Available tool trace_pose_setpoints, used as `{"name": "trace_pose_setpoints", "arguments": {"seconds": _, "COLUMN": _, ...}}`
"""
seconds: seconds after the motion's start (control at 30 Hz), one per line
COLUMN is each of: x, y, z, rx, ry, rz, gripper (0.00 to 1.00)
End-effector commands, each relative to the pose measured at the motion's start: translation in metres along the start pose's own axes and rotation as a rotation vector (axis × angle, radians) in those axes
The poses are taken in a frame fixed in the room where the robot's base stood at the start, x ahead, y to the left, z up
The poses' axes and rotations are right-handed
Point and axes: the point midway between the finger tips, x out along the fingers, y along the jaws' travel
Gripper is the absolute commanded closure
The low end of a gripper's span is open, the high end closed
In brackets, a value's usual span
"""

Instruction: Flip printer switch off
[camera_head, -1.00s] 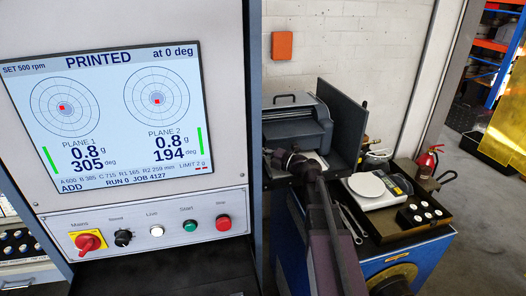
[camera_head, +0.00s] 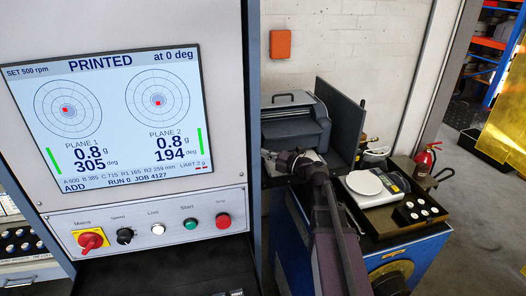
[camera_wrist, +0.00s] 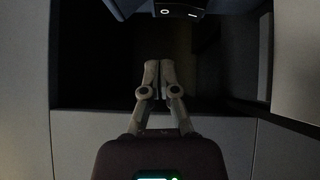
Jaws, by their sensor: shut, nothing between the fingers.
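The grey printer (camera_head: 295,125) stands on a shelf against the back wall in the head view. In the wrist view a black rocker switch (camera_wrist: 179,11) with a round mark and a bar mark shows at the top edge, partly cut off by the frame. My gripper (camera_wrist: 159,66) is shut and empty, with its fingertips below the switch in the picture and apart from it. In the head view my arm reaches to the front of the printer, and the fingertips cannot be made out there.
A dark upright panel (camera_head: 346,122) stands right of the printer. A white scale (camera_head: 372,186) and a black weight tray (camera_head: 420,212) are on the blue bench. The balancer console (camera_head: 150,205) with knobs and buttons fills the left. In the wrist view grey surfaces flank a dark recess.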

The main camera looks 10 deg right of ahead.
Motion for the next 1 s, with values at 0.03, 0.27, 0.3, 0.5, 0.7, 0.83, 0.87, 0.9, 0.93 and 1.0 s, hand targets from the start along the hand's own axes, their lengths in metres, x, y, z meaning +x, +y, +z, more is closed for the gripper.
{"name": "trace_pose_setpoints", "arguments": {"seconds": 0.03, "x": -0.011, "y": 0.002, "z": 0.001, "rx": 0.000, "ry": -0.004, "rz": 0.000, "gripper": 1.00}}
{"name": "trace_pose_setpoints", "arguments": {"seconds": 0.27, "x": -0.045, "y": 0.006, "z": 0.002, "rx": 0.000, "ry": -0.004, "rz": 0.000, "gripper": 1.00}}
{"name": "trace_pose_setpoints", "arguments": {"seconds": 0.3, "x": -0.051, "y": 0.007, "z": 0.001, "rx": 0.000, "ry": -0.004, "rz": 0.000, "gripper": 1.00}}
{"name": "trace_pose_setpoints", "arguments": {"seconds": 0.5, "x": -0.077, "y": 0.010, "z": 0.002, "rx": 0.000, "ry": -0.004, "rz": 0.000, "gripper": 1.00}}
{"name": "trace_pose_setpoints", "arguments": {"seconds": 0.7, "x": -0.092, "y": 0.012, "z": 0.003, "rx": 0.000, "ry": -0.002, "rz": 0.000, "gripper": 1.00}}
{"name": "trace_pose_setpoints", "arguments": {"seconds": 0.83, "x": -0.097, "y": 0.012, "z": 0.003, "rx": 0.000, "ry": -0.002, "rz": 0.000, "gripper": 1.00}}
{"name": "trace_pose_setpoints", "arguments": {"seconds": 0.87, "x": -0.097, "y": 0.012, "z": 0.003, "rx": 0.000, "ry": -0.002, "rz": 0.000, "gripper": 1.00}}
{"name": "trace_pose_setpoints", "arguments": {"seconds": 0.9, "x": -0.097, "y": 0.012, "z": 0.003, "rx": 0.000, "ry": -0.002, "rz": 0.000, "gripper": 1.00}}
{"name": "trace_pose_setpoints", "arguments": {"seconds": 0.93, "x": -0.098, "y": 0.012, "z": 0.003, "rx": 0.000, "ry": -0.001, "rz": 0.000, "gripper": 1.00}}
{"name": "trace_pose_setpoints", "arguments": {"seconds": 1.0, "x": -0.098, "y": 0.012, "z": 0.003, "rx": 0.000, "ry": -0.001, "rz": 0.000, "gripper": 1.00}}
